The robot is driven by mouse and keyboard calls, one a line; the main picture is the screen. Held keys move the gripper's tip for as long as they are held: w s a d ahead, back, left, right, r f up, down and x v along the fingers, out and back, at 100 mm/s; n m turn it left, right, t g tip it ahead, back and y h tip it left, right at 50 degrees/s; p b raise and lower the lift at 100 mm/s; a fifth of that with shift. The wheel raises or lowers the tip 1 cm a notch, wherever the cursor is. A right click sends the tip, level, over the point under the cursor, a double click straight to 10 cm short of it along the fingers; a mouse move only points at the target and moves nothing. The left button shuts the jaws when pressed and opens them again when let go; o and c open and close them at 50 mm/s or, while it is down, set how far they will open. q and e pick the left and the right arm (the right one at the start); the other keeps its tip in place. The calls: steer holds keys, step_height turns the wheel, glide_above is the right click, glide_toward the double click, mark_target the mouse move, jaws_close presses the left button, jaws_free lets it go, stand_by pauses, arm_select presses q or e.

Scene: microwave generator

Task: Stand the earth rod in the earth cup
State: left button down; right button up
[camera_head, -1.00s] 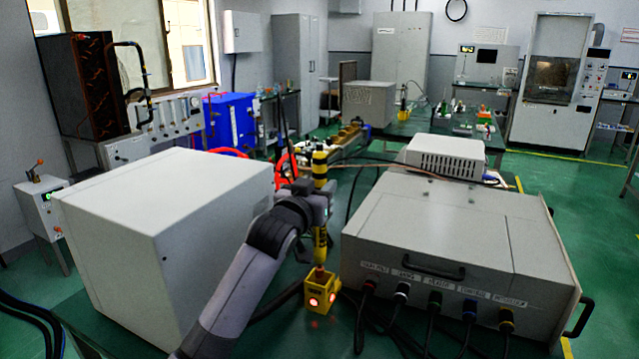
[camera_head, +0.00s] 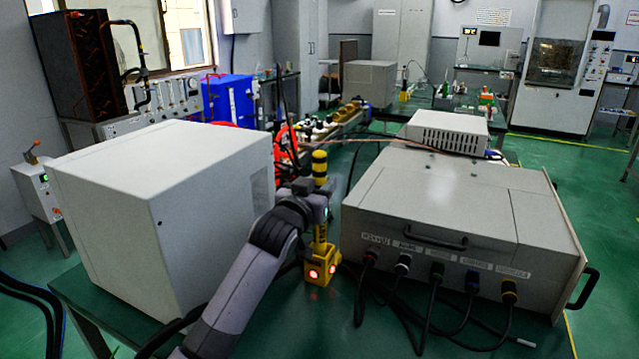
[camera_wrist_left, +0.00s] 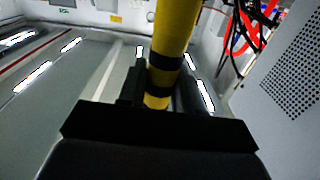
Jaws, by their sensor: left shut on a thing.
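The earth rod (camera_head: 320,168) is yellow with black bands and stands about upright. My left gripper (camera_head: 320,197) is shut around its upper part. In the left wrist view the rod (camera_wrist_left: 172,35) runs up between the two dark fingers (camera_wrist_left: 160,92). The earth cup (camera_head: 321,271) is a small yellow block with two glowing red lights, on the bench between the two cabinets. The rod's lower end meets the cup's top and its tip is hidden there. I cannot tell how deep it sits. My right gripper is not in view.
A white cabinet (camera_head: 165,215) stands close on the left. A grey cabinet (camera_head: 455,215) with a front handle and several cables stands close on the right. A red cable coil (camera_head: 286,140) is behind my arm.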

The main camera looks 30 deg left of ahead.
arm_select(q)
steer(key=shift+f, duration=0.5)
stand_by(0.6)
steer(key=c, duration=0.7)
jaws_free()
steer(key=shift+s, duration=0.1)
steer(key=s, duration=0.7)
steer(key=shift+d+b, duration=0.3)
steer(key=shift+d, duration=0.05)
